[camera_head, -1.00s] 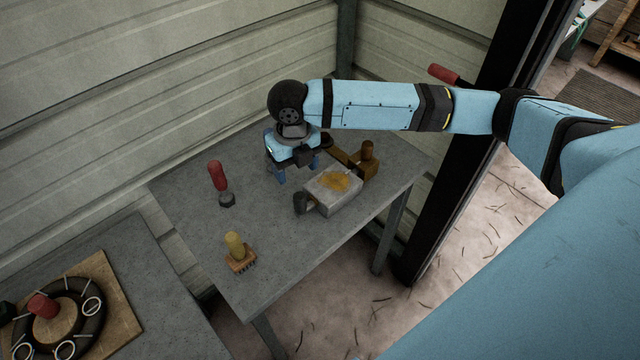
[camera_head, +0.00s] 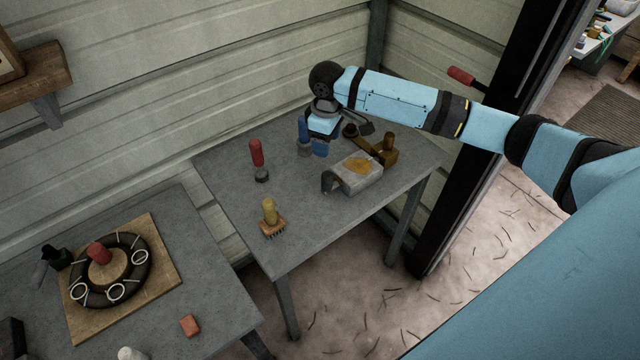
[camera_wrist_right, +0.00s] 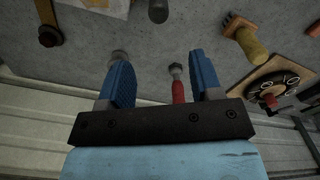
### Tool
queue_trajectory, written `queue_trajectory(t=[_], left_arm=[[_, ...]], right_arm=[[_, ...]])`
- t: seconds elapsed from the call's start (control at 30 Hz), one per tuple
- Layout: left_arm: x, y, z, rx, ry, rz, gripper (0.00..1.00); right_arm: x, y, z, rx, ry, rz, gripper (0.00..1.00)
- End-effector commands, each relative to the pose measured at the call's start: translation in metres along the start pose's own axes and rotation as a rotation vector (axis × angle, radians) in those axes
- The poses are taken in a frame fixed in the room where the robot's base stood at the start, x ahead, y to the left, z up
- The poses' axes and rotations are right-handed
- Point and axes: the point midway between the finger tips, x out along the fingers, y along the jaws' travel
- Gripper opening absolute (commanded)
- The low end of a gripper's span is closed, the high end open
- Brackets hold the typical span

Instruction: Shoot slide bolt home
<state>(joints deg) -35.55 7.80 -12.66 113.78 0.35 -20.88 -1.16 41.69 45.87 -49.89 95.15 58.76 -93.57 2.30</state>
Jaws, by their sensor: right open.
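I cannot make out a slide bolt for certain. A red grip on a dark rod (camera_head: 462,76) sticks out beside the black door post (camera_head: 490,130) in the head view; I cannot tell whether it is the bolt. My right gripper (camera_head: 320,146) is over the back of the grey table, well left of that grip. In the right wrist view its blue fingers (camera_wrist_right: 160,66) are spread with nothing held between them. My left gripper is not in view.
A second table holds a board with a black ring (camera_head: 125,288). Straw-strewn floor shows right of the post.

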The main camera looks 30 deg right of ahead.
Motion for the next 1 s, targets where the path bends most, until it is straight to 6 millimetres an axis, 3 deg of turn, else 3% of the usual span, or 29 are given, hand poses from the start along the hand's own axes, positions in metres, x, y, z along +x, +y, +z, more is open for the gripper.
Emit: queue_trajectory(t=[0.13,0.37,0.8,1.0], left_arm=[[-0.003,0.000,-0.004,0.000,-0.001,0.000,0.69],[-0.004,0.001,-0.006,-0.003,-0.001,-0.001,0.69],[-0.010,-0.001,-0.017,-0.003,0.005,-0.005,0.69],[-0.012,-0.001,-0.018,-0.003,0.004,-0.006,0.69]], right_arm=[[-0.001,0.012,0.003,0.241,-0.003,-0.002,0.59],[0.009,0.016,0.004,0.330,-0.005,-0.001,0.59],[0.096,0.015,0.005,0.324,-0.006,-0.002,0.59],[0.125,0.015,0.004,0.325,-0.004,-0.001,0.59]])
